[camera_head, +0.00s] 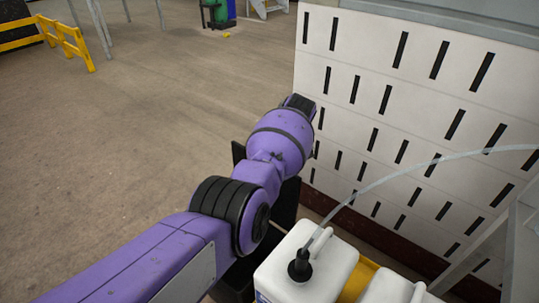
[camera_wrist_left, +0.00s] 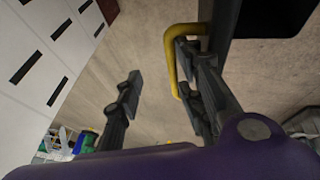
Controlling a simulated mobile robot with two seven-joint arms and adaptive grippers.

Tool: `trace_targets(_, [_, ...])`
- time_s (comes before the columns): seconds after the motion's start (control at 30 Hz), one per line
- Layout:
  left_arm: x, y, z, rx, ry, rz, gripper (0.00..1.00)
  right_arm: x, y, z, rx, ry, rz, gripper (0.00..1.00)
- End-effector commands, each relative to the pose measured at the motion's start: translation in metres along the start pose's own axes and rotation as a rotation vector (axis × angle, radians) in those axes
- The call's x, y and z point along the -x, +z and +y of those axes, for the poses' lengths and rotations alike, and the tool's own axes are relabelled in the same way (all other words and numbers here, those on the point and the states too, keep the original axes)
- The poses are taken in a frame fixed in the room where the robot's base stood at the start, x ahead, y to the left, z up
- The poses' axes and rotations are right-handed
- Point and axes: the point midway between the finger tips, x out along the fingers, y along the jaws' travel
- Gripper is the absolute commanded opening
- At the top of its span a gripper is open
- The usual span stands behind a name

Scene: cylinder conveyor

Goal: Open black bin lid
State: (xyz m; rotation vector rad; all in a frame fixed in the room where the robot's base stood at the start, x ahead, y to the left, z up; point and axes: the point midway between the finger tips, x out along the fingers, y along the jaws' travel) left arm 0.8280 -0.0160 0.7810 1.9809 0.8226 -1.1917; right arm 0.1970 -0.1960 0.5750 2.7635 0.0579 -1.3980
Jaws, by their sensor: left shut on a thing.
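A yellow handle (camera_wrist_left: 171,62) is fixed to a dark panel (camera_wrist_left: 226,30), likely part of the black bin, in the left wrist view. My left gripper (camera_wrist_left: 158,84) is shut on the handle. The handle's loop lies against the right-hand finger, while the other finger shows to the left of it. In the head view my purple left arm hides the gripper and the handle. Black parts of the bin (camera_head: 286,209) show behind the arm, largely covered, so I cannot tell how far the lid is open. My right gripper is in neither view.
White jugs (camera_head: 312,262) stand at the lower right, one with a clear hose. A white slotted panel (camera_head: 350,110) stands to the right of the arm. Open floor (camera_head: 120,130) lies to the left, with a yellow barrier (camera_head: 72,42) farther off.

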Motion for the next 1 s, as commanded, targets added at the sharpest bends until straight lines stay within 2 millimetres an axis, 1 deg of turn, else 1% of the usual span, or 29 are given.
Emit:
trace_targets(0.03, [0.04,-0.005,0.038,0.009,0.082,0.011,0.16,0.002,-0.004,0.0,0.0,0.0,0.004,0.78])
trace_targets(0.4, [0.04,-0.004,0.038,0.009,0.081,0.01,0.16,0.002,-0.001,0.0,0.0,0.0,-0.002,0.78])
trace_targets(0.57, [0.042,-0.004,0.038,0.009,0.08,0.01,0.16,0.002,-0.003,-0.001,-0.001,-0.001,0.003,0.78])
trace_targets(0.67, [0.047,-0.004,0.036,0.008,0.077,0.01,0.16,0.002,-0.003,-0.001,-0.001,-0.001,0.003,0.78])
trace_targets(0.83, [0.06,-0.004,0.025,0.006,0.052,0.004,0.16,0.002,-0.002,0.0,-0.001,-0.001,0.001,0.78])
trace_targets(1.0, [0.085,-0.003,0.016,0.004,0.029,0.0,0.16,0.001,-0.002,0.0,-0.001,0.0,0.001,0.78])
